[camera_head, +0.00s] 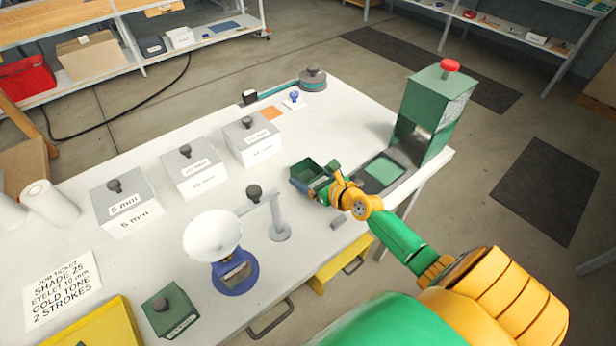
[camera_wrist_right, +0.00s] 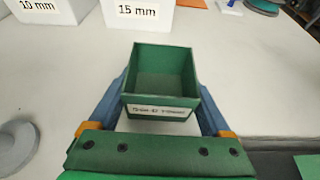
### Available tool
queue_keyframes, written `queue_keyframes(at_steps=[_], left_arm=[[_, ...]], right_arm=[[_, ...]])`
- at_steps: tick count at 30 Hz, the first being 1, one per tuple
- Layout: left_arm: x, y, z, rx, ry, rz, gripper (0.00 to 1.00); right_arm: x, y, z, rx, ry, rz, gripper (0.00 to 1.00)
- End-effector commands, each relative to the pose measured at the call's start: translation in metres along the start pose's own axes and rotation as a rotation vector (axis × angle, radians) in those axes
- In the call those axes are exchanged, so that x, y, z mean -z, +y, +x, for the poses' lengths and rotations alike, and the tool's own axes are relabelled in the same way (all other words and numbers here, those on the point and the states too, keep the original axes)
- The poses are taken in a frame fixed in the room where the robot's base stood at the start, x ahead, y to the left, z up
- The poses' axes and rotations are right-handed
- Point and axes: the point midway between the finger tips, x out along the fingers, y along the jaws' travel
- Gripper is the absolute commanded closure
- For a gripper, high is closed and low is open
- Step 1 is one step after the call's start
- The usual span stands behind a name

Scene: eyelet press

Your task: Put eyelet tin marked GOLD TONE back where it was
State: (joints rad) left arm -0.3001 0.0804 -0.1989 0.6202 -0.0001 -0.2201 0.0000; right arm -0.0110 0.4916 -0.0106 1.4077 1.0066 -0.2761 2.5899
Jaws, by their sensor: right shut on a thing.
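My right gripper (camera_head: 328,183) is shut on a small open green tin (camera_head: 308,174), near the right side of the white table. In the right wrist view the tin (camera_wrist_right: 160,85) sits between the two blue-grey fingers, upright, and looks empty. Its front label is too blurred to read for certain. Whether its base touches the table I cannot tell. A second green tin (camera_head: 170,312), with a dark knob on top and a small unreadable label, stands at the table's front left. My left gripper is out of view.
A green press (camera_head: 430,115) with a red knob stands just right of the held tin. A blue-based lamp-like stand (camera_head: 234,272), grey post (camera_head: 279,230) and job ticket (camera_head: 62,290) are in front.

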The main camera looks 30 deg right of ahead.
Motion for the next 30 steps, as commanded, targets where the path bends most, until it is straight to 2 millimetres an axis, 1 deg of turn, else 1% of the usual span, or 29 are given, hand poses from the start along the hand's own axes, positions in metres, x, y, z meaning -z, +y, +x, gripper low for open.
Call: queue_keyframes(at_steps=[2,3,4,5,11,13,14,17,19,23,27,30], left_arm=[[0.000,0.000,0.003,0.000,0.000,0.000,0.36],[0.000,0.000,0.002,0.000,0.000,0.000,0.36],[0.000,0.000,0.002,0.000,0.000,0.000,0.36],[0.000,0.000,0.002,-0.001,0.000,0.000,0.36],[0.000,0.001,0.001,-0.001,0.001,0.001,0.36],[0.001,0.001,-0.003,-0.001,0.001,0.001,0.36],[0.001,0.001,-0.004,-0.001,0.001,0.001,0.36],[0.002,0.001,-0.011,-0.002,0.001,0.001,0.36],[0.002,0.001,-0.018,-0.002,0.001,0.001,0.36],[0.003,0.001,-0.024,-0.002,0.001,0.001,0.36],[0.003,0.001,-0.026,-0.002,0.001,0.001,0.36],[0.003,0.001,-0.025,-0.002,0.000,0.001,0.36]], right_arm=[[0.003,0.000,0.002,0.000,-0.001,0.002,0.88],[0.002,0.000,0.001,0.000,0.000,0.002,0.10],[0.002,0.000,0.001,0.000,0.000,0.001,0.02],[0.002,0.000,0.001,0.000,0.000,0.001,0.00],[0.001,0.000,0.001,-0.001,0.000,0.000,0.00],[-0.004,0.000,-0.001,-0.001,0.000,-0.001,0.00],[-0.002,0.000,-0.004,-0.001,0.001,-0.001,0.00],[-0.003,0.001,-0.020,-0.002,0.003,0.002,0.00],[-0.004,0.001,-0.037,-0.002,0.003,0.001,0.00],[-0.003,0.001,-0.066,-0.002,0.004,0.000,0.00],[-0.002,0.001,-0.094,-0.002,0.002,-0.001,0.00],[0.000,0.000,-0.108,-0.002,0.002,0.001,0.00]])
